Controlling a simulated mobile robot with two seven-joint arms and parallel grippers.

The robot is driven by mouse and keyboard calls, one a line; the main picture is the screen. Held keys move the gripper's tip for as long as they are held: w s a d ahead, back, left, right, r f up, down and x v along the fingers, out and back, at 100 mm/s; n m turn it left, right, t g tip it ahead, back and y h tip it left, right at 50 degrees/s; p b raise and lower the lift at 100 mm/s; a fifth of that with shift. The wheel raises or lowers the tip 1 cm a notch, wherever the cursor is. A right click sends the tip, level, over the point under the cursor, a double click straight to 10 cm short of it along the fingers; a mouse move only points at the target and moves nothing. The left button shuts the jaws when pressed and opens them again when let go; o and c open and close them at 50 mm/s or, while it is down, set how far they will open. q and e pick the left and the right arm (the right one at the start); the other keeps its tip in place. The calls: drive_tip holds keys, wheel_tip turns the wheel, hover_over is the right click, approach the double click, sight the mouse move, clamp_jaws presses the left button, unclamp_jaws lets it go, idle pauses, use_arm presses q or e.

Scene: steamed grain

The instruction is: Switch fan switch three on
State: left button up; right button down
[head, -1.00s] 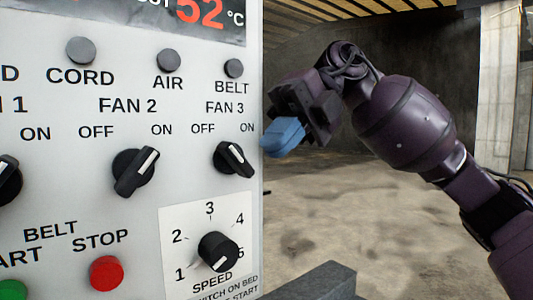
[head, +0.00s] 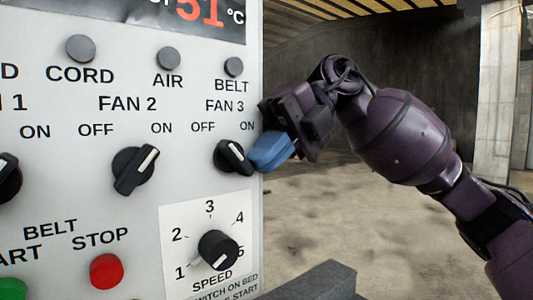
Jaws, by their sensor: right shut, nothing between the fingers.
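The fan 3 switch (head: 229,156) is a black rotary knob on the white control panel, below the FAN 3 label. Its white line tilts up and left, toward OFF. My right gripper (head: 270,152) has blue fingertips, which are shut with nothing between them. The tips are at the right side of the knob, by its lower right end, under the ON label. I cannot tell whether they touch it. My left gripper is not in view.
The fan 2 knob (head: 135,170) points up and right toward ON. A speed dial (head: 218,250) and a red stop button (head: 106,271) are below. The panel's right edge is close to my gripper. A dark block (head: 315,282) juts out at the bottom. Open floor lies to the right.

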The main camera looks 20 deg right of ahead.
drive_tip(key=shift+f+y, duration=0.25)
drive_tip(key=shift+y, duration=0.25)
drive_tip(key=shift+f+g+y+b, duration=0.5)
drive_tip(key=shift+g+y+b, duration=0.15)
drive_tip(key=shift+y, duration=0.35)
drive_tip(key=y, duration=0.2)
drive_tip(key=f+g+y, duration=0.1)
drive_tip(key=y, duration=0.1)
drive_tip(key=a+g+y+b, duration=0.1)
drive_tip(key=y, duration=0.2)
drive_tip(key=shift+s+f, duration=0.25)
drive_tip(key=shift+f, duration=0.1)
drive_tip(key=shift+a+g+y, duration=0.25)
drive_tip(key=shift+g+y, duration=0.1)
drive_tip(key=shift+y, duration=0.05)
drive_tip(key=shift+s+a+f, duration=0.1)
drive_tip(key=shift+a+f, duration=0.05)
drive_tip(key=shift+f, duration=0.1)
